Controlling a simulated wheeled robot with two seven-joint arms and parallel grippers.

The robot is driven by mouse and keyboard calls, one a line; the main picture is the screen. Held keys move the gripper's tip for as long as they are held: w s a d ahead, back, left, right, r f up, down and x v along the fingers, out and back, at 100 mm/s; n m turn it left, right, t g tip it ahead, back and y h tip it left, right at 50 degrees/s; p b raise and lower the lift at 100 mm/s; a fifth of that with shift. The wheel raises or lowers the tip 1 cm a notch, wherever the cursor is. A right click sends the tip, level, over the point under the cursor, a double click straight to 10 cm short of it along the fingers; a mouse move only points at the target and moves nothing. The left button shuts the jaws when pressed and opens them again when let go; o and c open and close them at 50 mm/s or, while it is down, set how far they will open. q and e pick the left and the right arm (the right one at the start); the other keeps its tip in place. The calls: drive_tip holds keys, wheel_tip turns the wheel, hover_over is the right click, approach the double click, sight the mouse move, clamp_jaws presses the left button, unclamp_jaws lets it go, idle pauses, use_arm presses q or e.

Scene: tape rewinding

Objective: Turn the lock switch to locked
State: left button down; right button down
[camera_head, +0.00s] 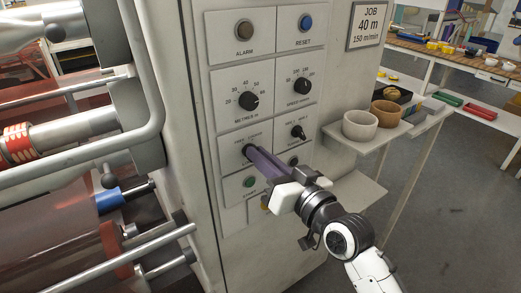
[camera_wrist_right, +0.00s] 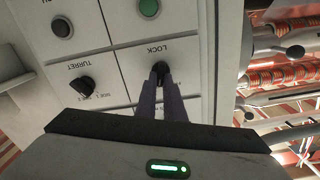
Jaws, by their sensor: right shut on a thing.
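The lock switch (camera_wrist_right: 160,69) is a small black knob on a white panel under the label LOCK in the right wrist view, which shows the panel upside down. My right gripper (camera_wrist_right: 161,82) has its two long purple-grey fingers closed on this knob. In the head view, the right gripper (camera_head: 251,152) reaches in from the lower right with its fingertips at the lock switch plate. The fingers hide most of the knob there, and I cannot tell which way it points. My left gripper is not in view.
The turret knob (camera_head: 298,132) sits right of the lock switch, and a green button (camera_head: 250,181) is just below. Larger dials (camera_head: 249,101) are above. A shelf with a white cup (camera_head: 360,125) and a brown cup (camera_head: 386,113) stands to the right; machine rollers (camera_head: 60,135) are on the left.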

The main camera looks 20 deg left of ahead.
drive_tip(key=shift+f+m+p, duration=0.1)
drive_tip(key=shift+m+p, duration=0.3)
drive_tip(key=shift+m, duration=0.7)
drive_tip(key=c, duration=1.9)
unclamp_jaws()
drive_tip(key=shift+o, duration=0.2)
drive_tip(key=shift+d, duration=0.15)
drive_tip(key=v, duration=1)
drive_tip(key=shift+b, duration=0.35)
